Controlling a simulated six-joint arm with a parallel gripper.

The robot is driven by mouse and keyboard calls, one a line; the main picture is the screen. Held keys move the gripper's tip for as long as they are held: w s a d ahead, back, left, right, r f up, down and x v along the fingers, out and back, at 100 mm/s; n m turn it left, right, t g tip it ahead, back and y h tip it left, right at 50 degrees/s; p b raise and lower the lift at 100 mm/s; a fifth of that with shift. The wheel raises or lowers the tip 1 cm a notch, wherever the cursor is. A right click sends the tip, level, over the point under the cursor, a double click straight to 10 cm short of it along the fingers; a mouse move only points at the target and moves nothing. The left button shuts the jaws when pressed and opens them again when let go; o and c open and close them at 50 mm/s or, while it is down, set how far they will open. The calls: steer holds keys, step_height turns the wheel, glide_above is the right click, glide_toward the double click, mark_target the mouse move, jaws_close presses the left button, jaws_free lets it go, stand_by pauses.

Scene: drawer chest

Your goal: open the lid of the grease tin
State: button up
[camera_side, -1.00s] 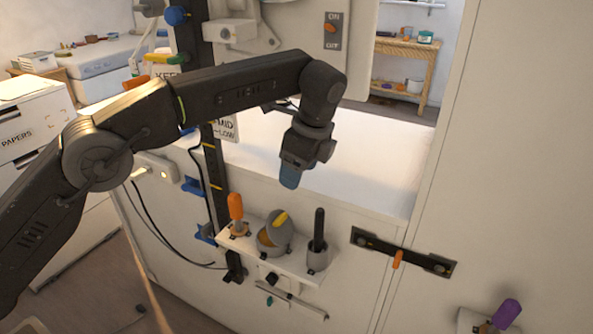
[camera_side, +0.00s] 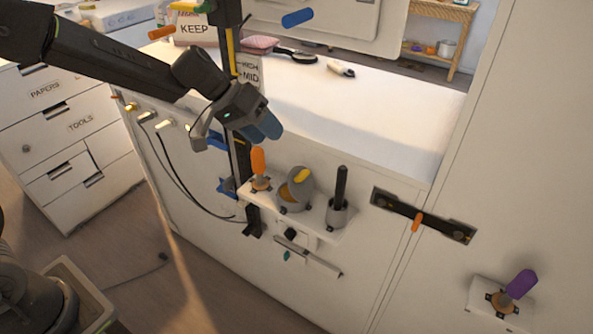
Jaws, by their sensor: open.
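A grey rounded tin (camera_side: 288,198) with a yellow tab (camera_side: 302,176) and a brown-orange face stands on a small white shelf (camera_side: 318,226) on the front of the white cabinet. It looks like the grease tin. I cannot tell clearly whether its lid is open or shut. My gripper (camera_side: 264,128) has blue fingertips and is open. It is up and to the left of the tin in the picture, apart from it. No object shows between its fingers, though the gap is hard to see.
On the shelf, an orange-handled tool (camera_side: 258,160) stands left of the tin and a black-handled one (camera_side: 341,184) right of it. A dark latch bar (camera_side: 424,216) with an orange handle and a purple knob (camera_side: 521,284) are farther right. The white top (camera_side: 370,110) is mostly clear.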

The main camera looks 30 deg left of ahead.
mark_target(300, 174)
steer(key=shift+n+t, duration=0.3)
steer(key=shift+n, duration=0.4)
steer(key=x, duration=0.4)
steer(key=a+f+x, duration=0.1)
steer(key=x, duration=0.3)
steer(key=a+x, duration=0.1)
steer(key=x, duration=0.3)
steer(key=shift+s+d+f, duration=0.2)
steer(key=shift+d+f, duration=0.05)
steer(key=shift+f, duration=0.4)
jaws_close()
